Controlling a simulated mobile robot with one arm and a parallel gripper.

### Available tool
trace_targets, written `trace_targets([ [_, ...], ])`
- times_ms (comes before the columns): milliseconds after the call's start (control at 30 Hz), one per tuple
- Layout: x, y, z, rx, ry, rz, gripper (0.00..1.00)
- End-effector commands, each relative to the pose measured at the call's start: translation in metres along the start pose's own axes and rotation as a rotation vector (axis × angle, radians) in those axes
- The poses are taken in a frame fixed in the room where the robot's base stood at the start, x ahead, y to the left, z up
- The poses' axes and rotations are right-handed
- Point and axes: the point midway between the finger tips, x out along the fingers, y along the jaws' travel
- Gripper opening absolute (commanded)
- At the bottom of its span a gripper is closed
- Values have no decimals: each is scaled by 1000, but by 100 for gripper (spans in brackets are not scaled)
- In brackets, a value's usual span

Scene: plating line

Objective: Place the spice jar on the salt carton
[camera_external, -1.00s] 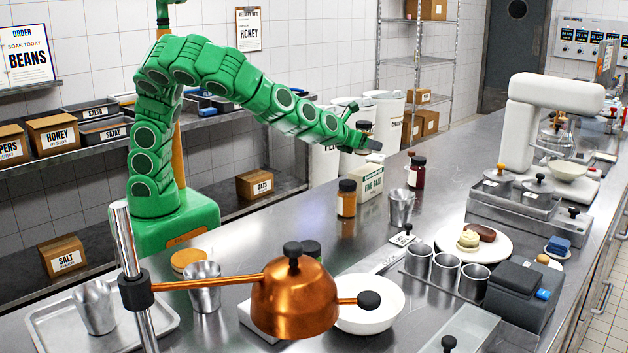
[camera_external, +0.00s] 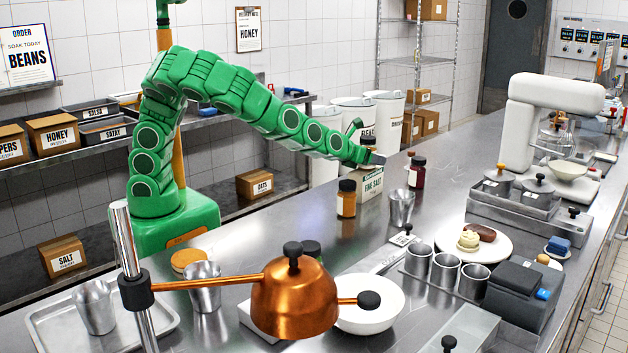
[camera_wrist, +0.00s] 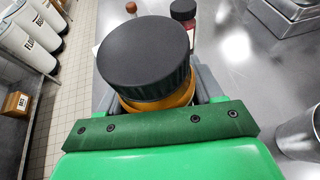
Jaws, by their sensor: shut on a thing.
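The spice jar is in my gripper (camera_external: 374,159). In the wrist view the jar (camera_wrist: 150,58) shows a wide black lid and an amber body between the fingers. In the external view its dark lid (camera_external: 367,143) shows just above the gripper. The salt carton (camera_external: 370,193), pale with a green band and "FINE SALT" print, stands on the counter directly below the gripper. The jar's lower part is largely hidden by the gripper, so I cannot tell whether it touches the carton's top. The carton is not clearly visible in the wrist view.
An orange jar with a black lid (camera_external: 346,199) stands left of the carton, and a dark red jar (camera_external: 417,173) right of it. A metal cup (camera_external: 401,207) stands in front. White bins (camera_external: 385,115) stand behind. Some steel counter (camera_external: 330,240) in front is bare.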

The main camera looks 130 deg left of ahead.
Motion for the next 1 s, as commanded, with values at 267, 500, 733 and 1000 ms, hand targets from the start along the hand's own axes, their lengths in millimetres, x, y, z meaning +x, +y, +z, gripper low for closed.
trace_targets([
  [267,1,0,-2,0,0,0,91],
  [500,1,0,-2,0,0,0,91],
  [733,-6,-1,1,1,-1,-1,91],
  [1000,-34,-2,1,1,-1,-4,91],
])
